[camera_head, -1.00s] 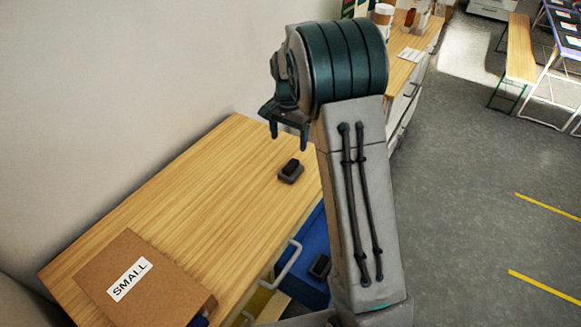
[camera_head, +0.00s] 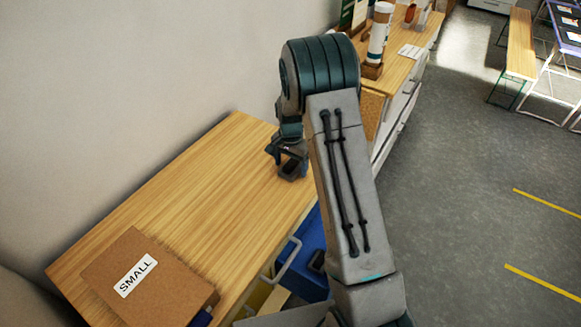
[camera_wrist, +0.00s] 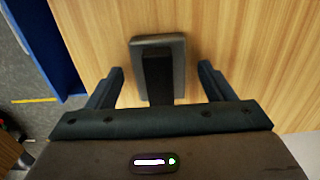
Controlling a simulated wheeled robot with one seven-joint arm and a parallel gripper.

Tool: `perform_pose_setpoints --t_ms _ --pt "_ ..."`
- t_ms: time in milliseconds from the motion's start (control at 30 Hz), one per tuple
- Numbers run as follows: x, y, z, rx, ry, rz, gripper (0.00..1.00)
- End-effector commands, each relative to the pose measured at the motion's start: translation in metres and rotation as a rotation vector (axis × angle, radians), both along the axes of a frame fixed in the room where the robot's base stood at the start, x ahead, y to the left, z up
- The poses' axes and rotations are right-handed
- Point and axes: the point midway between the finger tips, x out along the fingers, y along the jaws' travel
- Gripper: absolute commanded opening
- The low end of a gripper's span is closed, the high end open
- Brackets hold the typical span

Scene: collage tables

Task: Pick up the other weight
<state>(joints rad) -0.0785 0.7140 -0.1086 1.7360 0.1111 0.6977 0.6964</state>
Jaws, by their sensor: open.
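A dark weight with a grey base and a raised black grip (camera_wrist: 158,78) stands on the wooden table. In the head view this weight (camera_head: 292,168) is at the table's far right corner, partly hidden by my gripper (camera_head: 284,158). In the wrist view my gripper (camera_wrist: 160,70) is open, with one finger on each side of the weight and a gap on both sides. Another dark weight (camera_head: 317,262) sits in the blue bin beside the table's right edge.
A brown box labelled SMALL (camera_head: 150,280) lies at the table's near left. The middle of the wooden table (camera_head: 190,200) is clear. A wall borders its left side. Another counter with bottles (camera_head: 378,35) stands beyond my arm.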

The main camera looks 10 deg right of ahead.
Motion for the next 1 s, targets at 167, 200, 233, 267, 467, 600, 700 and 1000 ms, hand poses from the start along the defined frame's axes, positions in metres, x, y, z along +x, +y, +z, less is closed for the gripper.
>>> perform_pose_setpoints --t_ms 167,200,233,267,467,600,700,1000 --pt "0.000 0.000 0.000 0.000 0.000 0.000 0.64" --pt "0.000 0.000 0.000 0.000 0.000 0.000 0.53" --pt "0.000 0.000 0.000 0.000 0.000 0.000 0.45" --pt "0.000 0.000 0.000 0.000 0.000 0.000 0.36" --pt "0.001 0.000 0.001 0.000 -0.003 0.000 0.09" --pt "0.001 0.000 0.002 0.000 -0.003 0.000 0.09" --pt "0.001 0.000 0.004 -0.001 -0.004 0.000 0.09" --pt "0.002 0.000 0.034 -0.001 -0.008 0.000 0.09"
